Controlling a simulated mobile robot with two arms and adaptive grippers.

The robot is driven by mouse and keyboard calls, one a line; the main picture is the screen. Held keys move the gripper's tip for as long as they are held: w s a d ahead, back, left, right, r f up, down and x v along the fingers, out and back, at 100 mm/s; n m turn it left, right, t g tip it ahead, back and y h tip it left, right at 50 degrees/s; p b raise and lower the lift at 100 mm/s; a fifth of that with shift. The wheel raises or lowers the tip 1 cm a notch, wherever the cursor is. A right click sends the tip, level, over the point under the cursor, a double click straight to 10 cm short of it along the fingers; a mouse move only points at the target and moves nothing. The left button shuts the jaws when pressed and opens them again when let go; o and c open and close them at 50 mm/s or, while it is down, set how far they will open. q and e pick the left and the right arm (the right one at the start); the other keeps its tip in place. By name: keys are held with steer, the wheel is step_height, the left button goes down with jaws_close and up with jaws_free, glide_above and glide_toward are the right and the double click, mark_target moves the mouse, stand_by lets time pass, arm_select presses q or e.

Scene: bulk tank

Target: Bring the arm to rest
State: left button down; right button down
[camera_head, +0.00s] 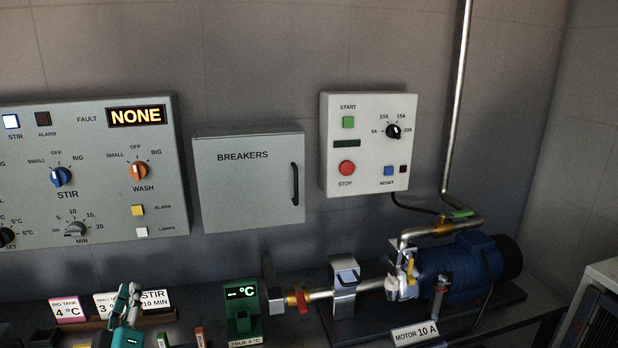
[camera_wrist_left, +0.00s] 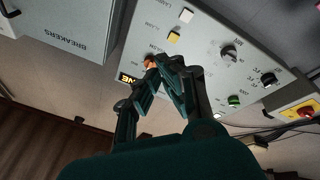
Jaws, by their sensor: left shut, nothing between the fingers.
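My left gripper (camera_head: 130,292) shows at the bottom left of the head view, in front of the label cards and below the stir and wash panel (camera_head: 90,215). Its fingers are together with nothing between them. In the left wrist view the shut left gripper (camera_wrist_left: 163,64) also shows, with its fingertips in front of the panel (camera_wrist_left: 208,70) in the line of sight. They partly cover the orange knob (camera_wrist_left: 149,61). I cannot tell the distance between them. My right gripper is not in view.
A closed breakers box (camera_head: 235,185) and a start/stop box (camera_head: 366,122) hang on the wall. Label cards (camera_head: 68,311), a green temperature display (camera_head: 242,310) and a blue motor (camera_head: 470,268) with pipework stand below. The space before the upper wall is clear.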

arm_select(q)
steer(key=s+d+f+m+g+h, duration=0.2)
steer(key=s+d+f+m+g, duration=0.25)
steer(key=f, duration=0.35)
steer(key=s+d+f+m+g+h, duration=0.2)
steer(key=s+d+f+m+g, duration=0.15)
steer(key=s+f, duration=0.35)
steer(key=s+d+f+m+g, duration=0.2)
steer(key=s+f+g, duration=0.1)
steer(key=s, duration=0.4)
steer(key=s+d+f+m+g+h, duration=0.1)
steer(key=s+d+f+g, duration=0.15)
steer(key=s, duration=0.45)
steer(key=s+d+f+m+g, duration=0.2)
steer(key=s+f+g, duration=0.2)
steer(key=s, duration=0.3)
step_height(320, 180, down, 24)
steer(key=s+g+p, duration=0.1)
steer(key=p, duration=0.1)
steer(key=s+a+f+g, duration=0.1)
steer(key=s+a+f, duration=0.2)
steer(key=s+f, duration=1.2)
steer(key=shift+s+f+m+p, duration=0.2)
steer(key=shift+s+m+p, duration=0.2)
steer(key=shift+s, duration=0.45)
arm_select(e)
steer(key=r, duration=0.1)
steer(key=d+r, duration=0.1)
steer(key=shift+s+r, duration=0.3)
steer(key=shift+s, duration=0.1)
